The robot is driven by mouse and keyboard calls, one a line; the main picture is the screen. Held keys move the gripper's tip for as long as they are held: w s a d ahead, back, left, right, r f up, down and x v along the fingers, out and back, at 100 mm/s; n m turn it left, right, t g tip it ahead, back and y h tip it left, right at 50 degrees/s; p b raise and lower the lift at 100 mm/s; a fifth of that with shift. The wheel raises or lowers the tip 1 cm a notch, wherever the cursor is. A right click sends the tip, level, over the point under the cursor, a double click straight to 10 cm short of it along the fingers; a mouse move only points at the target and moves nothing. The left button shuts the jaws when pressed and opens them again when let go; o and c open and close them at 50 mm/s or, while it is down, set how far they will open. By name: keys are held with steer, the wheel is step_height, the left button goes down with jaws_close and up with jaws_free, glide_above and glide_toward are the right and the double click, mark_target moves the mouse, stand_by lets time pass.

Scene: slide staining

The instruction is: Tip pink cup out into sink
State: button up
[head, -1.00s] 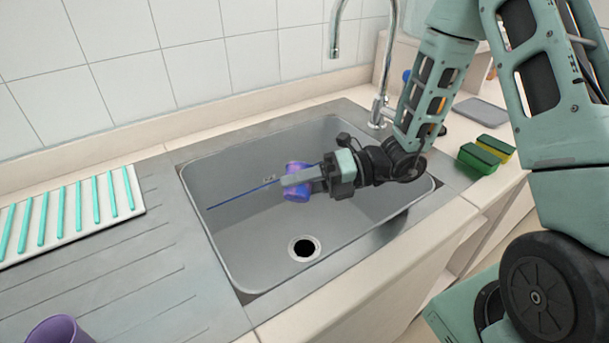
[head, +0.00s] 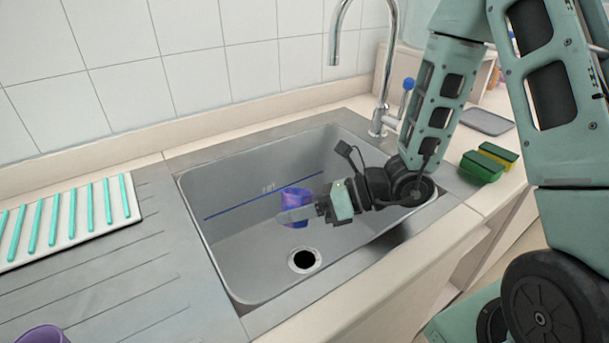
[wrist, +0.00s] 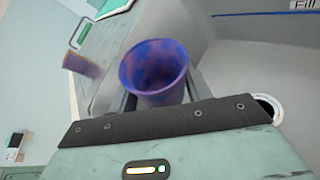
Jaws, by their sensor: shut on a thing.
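My gripper (head: 296,213) is shut on a cup (head: 300,195) inside the grey sink (head: 235,262). The cup looks blue-violet with pinkish patches, not plainly pink. It is held above the sink floor, up and slightly left of the drain hole (head: 304,260) in the head view. In the wrist view the cup (wrist: 160,75) sits between the fingers, with its rim and mottled pinkish-blue inside facing the camera. I cannot tell whether it holds liquid. The finger partly covers the cup in the head view.
A chrome tap (head: 385,80) rises behind the sink. Green and yellow sponges (head: 484,166) lie right of it. A white rack with teal bars (head: 65,220) lies left. Another purple cup (head: 42,335) is cut off at the lower left. The ribbed drainboard (head: 140,270) between is clear.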

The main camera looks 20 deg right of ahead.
mark_target(293, 226)
steer(key=p, duration=0.3)
steer(key=shift+s+a+r, duration=0.1)
steer(key=shift+s+r, duration=0.1)
steer(key=shift+s+a+f+n, duration=0.2)
steer(key=shift+s+f+n, duration=0.1)
steer(key=shift+f+n, duration=0.15)
steer(key=shift+s+r+t+p, duration=0.1)
steer(key=shift+r+t+p, duration=0.2)
steer(key=shift+p, duration=0.65)
steer(key=n+p, duration=0.1)
steer(key=p, duration=0.3)
steer(key=shift+s+a+r+h, duration=0.3)
steer(key=shift+s+h, duration=0.05)
steer(key=shift+h, duration=0.05)
steer(key=p, duration=0.1)
steer(key=n+t+p, duration=0.1)
steer(key=p, duration=0.1)
steer(key=shift+s+a+r+h, duration=0.25)
steer(key=shift+s+h, duration=0.05)
steer(key=shift+s, duration=0.1)
steer(key=shift+s+n+p, duration=0.1)
steer(key=shift+n+p, duration=0.25)
steer(key=shift+p, duration=0.35)
steer(key=shift+a, duration=0.1)
